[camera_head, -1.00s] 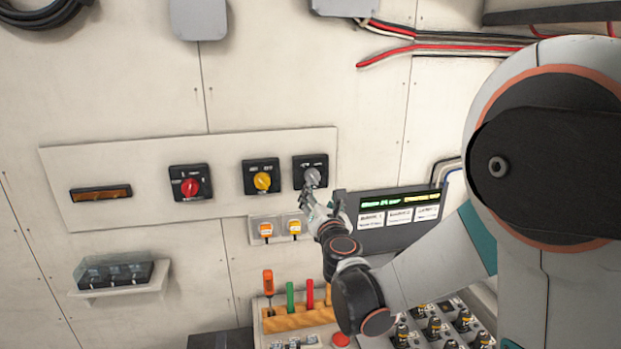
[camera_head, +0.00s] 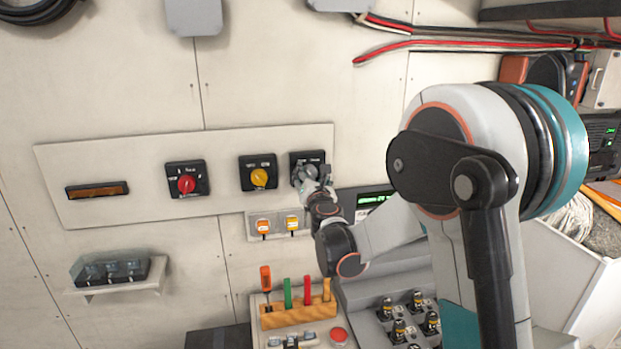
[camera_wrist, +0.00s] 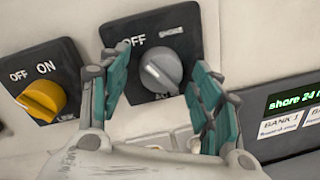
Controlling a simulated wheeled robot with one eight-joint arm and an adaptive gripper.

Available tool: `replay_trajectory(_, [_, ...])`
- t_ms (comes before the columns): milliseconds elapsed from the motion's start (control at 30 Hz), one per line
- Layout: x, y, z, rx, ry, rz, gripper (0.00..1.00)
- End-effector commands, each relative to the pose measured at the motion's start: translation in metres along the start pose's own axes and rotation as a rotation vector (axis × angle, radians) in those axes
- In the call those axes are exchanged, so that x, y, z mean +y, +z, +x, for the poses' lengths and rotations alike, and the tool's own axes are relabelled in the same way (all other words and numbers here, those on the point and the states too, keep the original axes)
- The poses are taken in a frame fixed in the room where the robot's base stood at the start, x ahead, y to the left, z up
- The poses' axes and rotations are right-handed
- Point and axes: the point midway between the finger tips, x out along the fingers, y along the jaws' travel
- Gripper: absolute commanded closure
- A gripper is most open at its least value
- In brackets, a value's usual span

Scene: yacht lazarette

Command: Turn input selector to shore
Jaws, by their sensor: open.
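A grey rotary knob (camera_wrist: 161,72) on a black square plate (camera_wrist: 190,35) sits at the right end of the white wall panel. Its plate reads OFF at upper left; the upper-right and lower labels are too blurred to read surely. My gripper (camera_wrist: 160,62) is open, with one teal-padded finger on each side of the knob. A gap shows at the left finger; contact at the right is unclear. In the head view, my gripper (camera_head: 313,176) partly hides the knob.
A yellow knob (camera_head: 259,178) and a red knob (camera_head: 186,184) are left of the grey one. Two orange-plugged sockets (camera_head: 277,224) sit just below. A display box (camera_wrist: 290,110) stands close on the right. A tool rack (camera_head: 298,315) is lower down.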

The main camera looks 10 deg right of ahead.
Motion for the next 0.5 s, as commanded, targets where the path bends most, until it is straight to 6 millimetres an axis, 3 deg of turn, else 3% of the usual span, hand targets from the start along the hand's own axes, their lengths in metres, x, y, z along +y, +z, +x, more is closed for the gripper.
replay_trajectory(67, [0.0,0.0,-0.0001,0.0,0.0,0.0,0.46])
replay_trajectory(233, [0.0001,0.0,-0.0002,0.0,0.0,0.0,0.85])
replay_trajectory(500, [0.0002,0.0,-0.0002,0.001,0.0,0.008,0.86])
